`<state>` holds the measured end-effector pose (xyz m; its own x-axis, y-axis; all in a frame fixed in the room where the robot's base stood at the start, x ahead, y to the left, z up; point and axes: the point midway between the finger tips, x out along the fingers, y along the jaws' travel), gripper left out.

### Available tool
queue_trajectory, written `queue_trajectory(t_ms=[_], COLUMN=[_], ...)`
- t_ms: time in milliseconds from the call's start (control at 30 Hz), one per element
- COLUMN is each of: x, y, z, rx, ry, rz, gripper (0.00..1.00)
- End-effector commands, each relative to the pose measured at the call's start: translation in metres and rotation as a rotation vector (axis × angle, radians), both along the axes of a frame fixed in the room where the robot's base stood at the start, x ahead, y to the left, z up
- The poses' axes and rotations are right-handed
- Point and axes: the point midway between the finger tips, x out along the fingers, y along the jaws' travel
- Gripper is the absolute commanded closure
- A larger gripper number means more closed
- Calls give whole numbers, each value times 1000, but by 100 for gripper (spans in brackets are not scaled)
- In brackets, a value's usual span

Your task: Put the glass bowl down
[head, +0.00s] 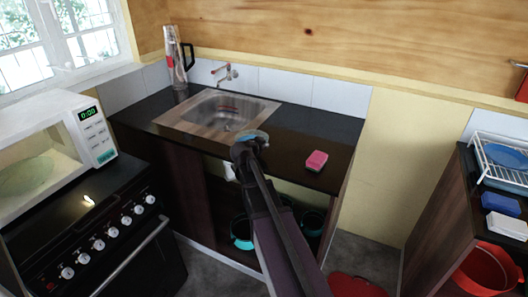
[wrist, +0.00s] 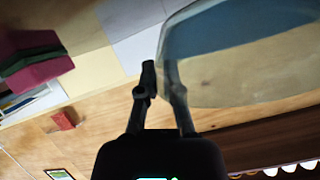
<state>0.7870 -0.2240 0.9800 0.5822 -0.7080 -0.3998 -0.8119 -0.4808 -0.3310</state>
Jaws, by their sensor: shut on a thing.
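The glass bowl (wrist: 245,65) is clear with a blue area and fills the upper right of the wrist view. In the head view a small part of the bowl (head: 257,135) shows bluish just beyond my gripper. My gripper (head: 249,146) is by the front right corner of the sink, in front of or over the dark counter (head: 283,147). In the wrist view my gripper (wrist: 163,78) is shut on the bowl's edge. My arm hides part of the counter front. I cannot tell whether the bowl touches the counter.
A pink sponge (head: 317,161) lies on the counter to the right. The steel sink (head: 190,117) with a tap (head: 226,73) and a tall jug (head: 176,60) are to the left. A microwave (head: 60,142) stands on the stove at far left. Bare counter lies around the sponge.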

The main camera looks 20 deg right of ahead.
Motion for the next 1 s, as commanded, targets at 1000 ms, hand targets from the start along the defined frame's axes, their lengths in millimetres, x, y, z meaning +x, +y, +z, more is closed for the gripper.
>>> queue_trajectory(t_ms=[1000], x=[10], y=[-8], z=[-37], rx=[0], ry=[-1], rz=[-1], gripper=[100])
